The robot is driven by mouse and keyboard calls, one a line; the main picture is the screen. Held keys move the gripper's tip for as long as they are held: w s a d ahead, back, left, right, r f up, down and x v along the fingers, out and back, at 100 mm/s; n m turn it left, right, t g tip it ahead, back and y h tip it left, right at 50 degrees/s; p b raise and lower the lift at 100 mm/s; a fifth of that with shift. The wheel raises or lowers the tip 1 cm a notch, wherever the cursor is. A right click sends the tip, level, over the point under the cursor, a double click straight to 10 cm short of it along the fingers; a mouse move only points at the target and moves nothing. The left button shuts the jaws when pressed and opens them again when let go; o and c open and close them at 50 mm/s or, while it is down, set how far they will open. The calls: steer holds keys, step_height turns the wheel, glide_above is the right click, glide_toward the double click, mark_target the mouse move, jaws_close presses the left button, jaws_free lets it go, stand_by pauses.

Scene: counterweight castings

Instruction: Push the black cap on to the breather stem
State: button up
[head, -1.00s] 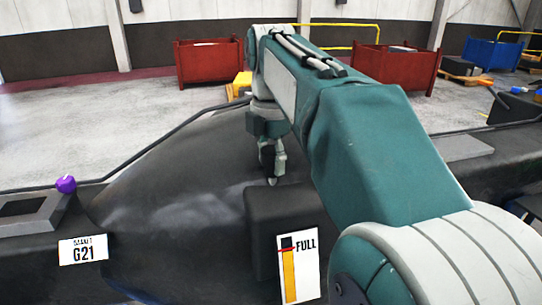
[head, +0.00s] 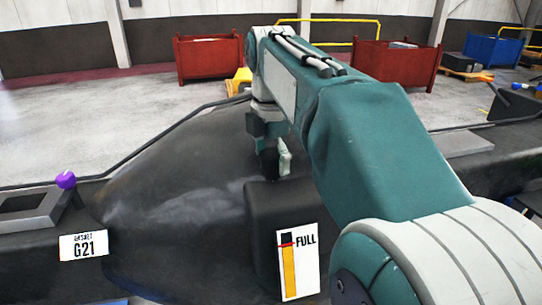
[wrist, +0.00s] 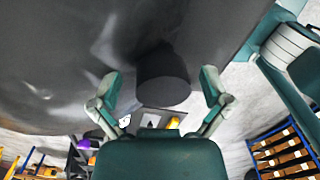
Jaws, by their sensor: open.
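The black cap (wrist: 163,88) is a dark round piece between the two spread fingers of my gripper (wrist: 160,74) in the wrist view. A gap shows on either side of it, so my gripper is open and not holding it. In the head view the gripper (head: 276,168) hangs over the dark casting (head: 170,190), behind a raised block (head: 262,215). A dark shape beside the pale finger there looks like the cap (head: 269,160). The breather stem is hidden, and I cannot tell how far down the cap sits.
A FULL level gauge (head: 298,262) is on the block's front. A black hose (head: 150,150) runs behind the casting. Red bins (head: 208,60) and a blue bin (head: 495,50) stand far back.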

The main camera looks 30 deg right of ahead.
mark_target(271, 153)
step_height(271, 153, up, 12)
stand_by(0.6)
steer(key=shift+f, duration=0.1)
stand_by(0.4)
